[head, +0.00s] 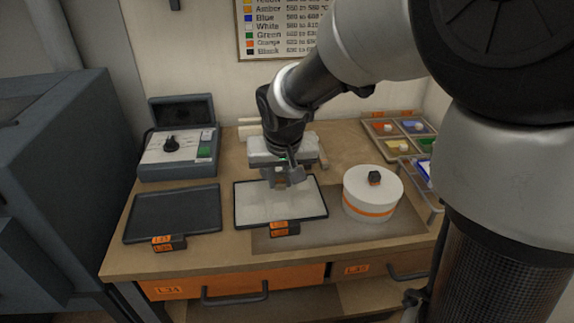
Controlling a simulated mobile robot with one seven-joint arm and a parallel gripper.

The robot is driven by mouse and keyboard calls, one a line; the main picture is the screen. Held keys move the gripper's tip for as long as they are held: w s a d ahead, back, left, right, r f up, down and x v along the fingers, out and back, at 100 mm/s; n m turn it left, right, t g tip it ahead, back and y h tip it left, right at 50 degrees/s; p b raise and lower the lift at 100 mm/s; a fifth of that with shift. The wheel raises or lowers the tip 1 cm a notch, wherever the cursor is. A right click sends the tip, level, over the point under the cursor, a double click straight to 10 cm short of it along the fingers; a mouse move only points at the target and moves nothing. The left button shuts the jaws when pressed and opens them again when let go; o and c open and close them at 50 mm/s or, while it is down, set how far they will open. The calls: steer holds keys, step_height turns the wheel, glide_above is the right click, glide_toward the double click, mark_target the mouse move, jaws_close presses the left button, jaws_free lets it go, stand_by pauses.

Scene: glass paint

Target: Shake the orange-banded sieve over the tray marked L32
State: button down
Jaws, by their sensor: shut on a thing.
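A white round drum with an orange band (369,208) and a dark knob on top stands upright on the bench, right of the middle tray; it looks like the orange-banded sieve. The middle tray (238,222) has a dark rim and a pale, whitish surface inside. Its orange front label is too small to read surely. My gripper (284,181) is over the back part of this tray, left of the drum and apart from it. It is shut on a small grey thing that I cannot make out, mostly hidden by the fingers.
An empty dark tray (174,213) lies to the left, with a grey device (178,153) with a dark knob and open lid behind it. A sectioned box of coloured materials (402,131) stands back right. Orange-labelled drawers (232,283) are below the bench top.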

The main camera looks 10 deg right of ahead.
steer(key=a+b, duration=0.4)
steer(key=a, duration=0.5)
steer(key=d+p, duration=0.5)
steer(key=d, duration=1.2)
steer(key=shift+w, duration=0.15)
steer(key=shift+r, duration=0.15)
step_height(320, 180, up, 5)
steer(key=p, duration=0.4)
steer(key=shift+w, duration=0.1)
stand_by(0.7)
